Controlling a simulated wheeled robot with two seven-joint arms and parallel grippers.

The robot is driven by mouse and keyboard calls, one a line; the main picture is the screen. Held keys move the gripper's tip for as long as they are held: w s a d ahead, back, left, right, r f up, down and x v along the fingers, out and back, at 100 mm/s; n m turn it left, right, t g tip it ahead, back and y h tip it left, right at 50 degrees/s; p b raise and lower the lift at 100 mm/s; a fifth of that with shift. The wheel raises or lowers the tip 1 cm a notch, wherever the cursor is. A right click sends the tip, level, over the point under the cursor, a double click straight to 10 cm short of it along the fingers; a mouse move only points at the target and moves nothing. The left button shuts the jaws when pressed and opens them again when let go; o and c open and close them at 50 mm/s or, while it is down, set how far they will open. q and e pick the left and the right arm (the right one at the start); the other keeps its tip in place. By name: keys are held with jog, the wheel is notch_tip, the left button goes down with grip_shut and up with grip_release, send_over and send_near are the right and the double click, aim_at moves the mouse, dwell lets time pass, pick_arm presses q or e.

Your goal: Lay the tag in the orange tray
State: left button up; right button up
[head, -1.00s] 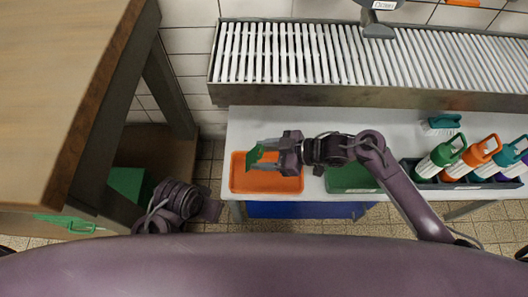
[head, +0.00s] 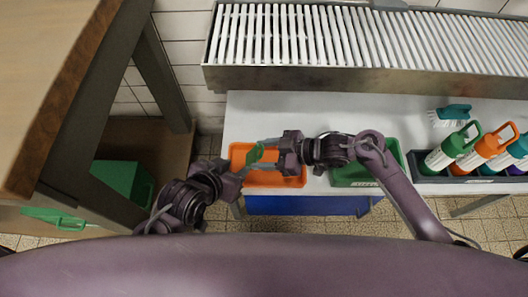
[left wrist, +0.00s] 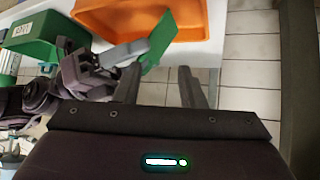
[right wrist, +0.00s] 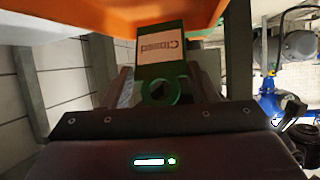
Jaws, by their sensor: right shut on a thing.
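A green tag (head: 255,153) with a white "Closed" label (right wrist: 161,50) and a ring end is held in my right gripper (head: 268,148). It hangs over the orange tray (head: 270,180), tilted, apart from the tray floor as far as I can tell. In the left wrist view the tag (left wrist: 158,42) stands in front of the tray wall (left wrist: 140,20). My left gripper (head: 240,167) is at the tray's left side, near the tag. Its fingers (left wrist: 160,85) are apart with nothing between them.
A green tray (head: 366,178) sits right of the orange one on the white counter (head: 400,115). A dark rack (head: 440,185) of several bottles and a brush (head: 450,115) are farther right. A slatted rack (head: 380,50) runs behind. A wooden table (head: 45,80) stands at left.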

jog(key=shift+f+b, duration=0.4)
jog(key=shift+f, duration=0.1)
pick_arm(q)
jog(key=shift+w+d+r+t+h, duration=0.25)
jog(key=shift+w+r+t, duration=0.25)
jog(key=shift+r, duration=0.25)
jog(key=shift+w+d+r+t+h, duration=0.2)
jog(key=shift+w+r+t, duration=0.25)
jog(key=shift+w+r, duration=0.2)
jog(key=shift+w+d+r+t+h, duration=0.15)
jog(key=shift+w+d+r+t, duration=0.1)
jog(key=shift+w+r+t, duration=0.4)
pick_arm(e)
jog(key=shift+f, duration=0.1)
pick_arm(q)
jog(key=shift+s+r, duration=0.15)
pick_arm(e)
jog(key=o, duration=1)
jog(key=shift+o, duration=0.2)
pick_arm(q)
jog(key=shift+g, duration=0.3)
